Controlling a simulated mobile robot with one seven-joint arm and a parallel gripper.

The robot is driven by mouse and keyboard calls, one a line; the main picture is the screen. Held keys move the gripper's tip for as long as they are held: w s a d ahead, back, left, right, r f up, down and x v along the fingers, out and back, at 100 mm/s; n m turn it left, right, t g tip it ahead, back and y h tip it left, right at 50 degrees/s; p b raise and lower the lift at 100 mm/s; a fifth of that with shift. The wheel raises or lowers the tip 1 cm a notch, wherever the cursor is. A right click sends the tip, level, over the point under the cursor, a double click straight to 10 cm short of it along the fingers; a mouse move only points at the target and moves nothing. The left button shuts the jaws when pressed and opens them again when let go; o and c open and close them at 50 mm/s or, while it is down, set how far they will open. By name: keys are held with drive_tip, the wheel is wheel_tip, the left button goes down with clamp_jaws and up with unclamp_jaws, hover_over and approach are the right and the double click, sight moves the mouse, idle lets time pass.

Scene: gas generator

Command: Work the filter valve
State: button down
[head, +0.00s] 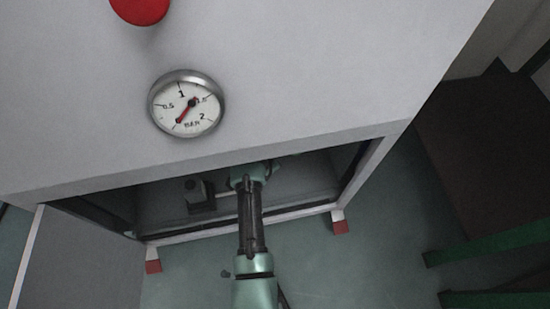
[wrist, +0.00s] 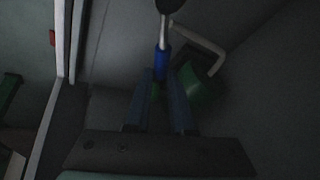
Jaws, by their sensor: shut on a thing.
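The filter valve shows in the wrist view as a blue handle (wrist: 162,62) on a thin metal stem, which runs up to a dark round part at the top edge. My gripper (wrist: 163,73) has its two fingers on either side of the handle's near end and is shut on it. In the head view my arm reaches into the dark open compartment below the gauge. There the fingertips and the handle cannot be made out, hidden by the arm and the shade.
A green part (wrist: 197,88) and a bent grey pipe (wrist: 205,42) are close right of my fingers. The cabinet carries a pressure gauge (head: 186,103) and a red knob (head: 140,9). A dark block (head: 197,194) stands inside the compartment, left of my arm. Its open door (head: 82,262) hangs at left.

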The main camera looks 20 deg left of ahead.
drive_tip(key=a+n+g+y+p, duration=0.2)
drive_tip(key=a+n, duration=0.5)
drive_tip(key=n, duration=0.5)
drive_tip(key=shift+w+a+n+y+p, duration=0.2)
drive_tip(key=shift+a+n+y+p, duration=0.2)
drive_tip(key=shift+y+p, duration=0.65)
drive_tip(key=shift+a+y+b, duration=0.1)
drive_tip(key=shift+y+b, duration=0.2)
drive_tip(key=shift+y, duration=0.05)
drive_tip(key=c, duration=0.8)
unclamp_jaws()
drive_tip(key=shift+o, duration=0.2)
drive_tip(key=shift+s, duration=0.1)
